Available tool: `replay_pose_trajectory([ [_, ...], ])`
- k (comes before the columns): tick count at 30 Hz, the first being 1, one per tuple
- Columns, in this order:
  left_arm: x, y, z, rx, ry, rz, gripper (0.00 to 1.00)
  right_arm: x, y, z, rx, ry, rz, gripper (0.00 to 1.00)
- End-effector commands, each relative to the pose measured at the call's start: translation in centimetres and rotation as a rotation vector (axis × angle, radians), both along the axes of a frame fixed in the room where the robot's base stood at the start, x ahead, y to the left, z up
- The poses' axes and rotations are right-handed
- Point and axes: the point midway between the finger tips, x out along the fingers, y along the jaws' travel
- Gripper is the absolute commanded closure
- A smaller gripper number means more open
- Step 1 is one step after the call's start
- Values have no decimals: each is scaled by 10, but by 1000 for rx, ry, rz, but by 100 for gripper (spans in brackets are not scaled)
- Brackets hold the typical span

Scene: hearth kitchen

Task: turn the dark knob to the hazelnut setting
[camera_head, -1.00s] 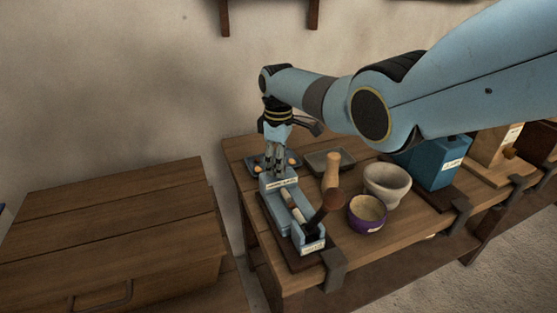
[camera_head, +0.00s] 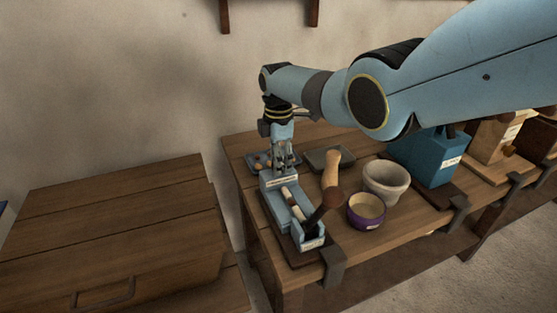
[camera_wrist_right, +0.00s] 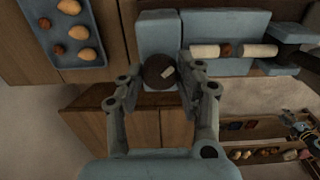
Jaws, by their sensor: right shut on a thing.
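The dark knob (camera_wrist_right: 158,71) is round and dark brown with a pale mark, seen from above in the right wrist view. It sits at one end of the blue-grey device (camera_wrist_right: 225,25). My right gripper (camera_wrist_right: 173,84) is shut on the knob, a finger at each side. The pale mark points up and to the right in that view. In the head view my right gripper (camera_head: 283,165) comes down on the far end of the device (camera_head: 270,197), and its fingers hide the knob. A pale label there is too small to read.
A tray of nuts (camera_wrist_right: 48,45) lies beside the device. A grey dish (camera_head: 318,162), a wooden-handled tool (camera_head: 332,166), a stone mortar (camera_head: 386,180), a purple bowl (camera_head: 366,213) and a blue box (camera_head: 436,160) crowd the bench. A wooden chest (camera_head: 115,215) stands left.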

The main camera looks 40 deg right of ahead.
Motion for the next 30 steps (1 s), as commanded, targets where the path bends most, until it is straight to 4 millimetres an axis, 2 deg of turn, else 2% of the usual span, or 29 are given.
replay_pose_trajectory([
  [15,0,0,0,0,0,0,60,1,1,0,1,-1,21,97],
  [16,0,0,0,0,0,0,60,1,1,0,1,-1,21,63],
  [21,0,0,0,0,0,0,60,0,0,0,1,-1,20,41],
  [30,-2,1,0,1,2,0,60,0,0,1,0,0,19,41],
])
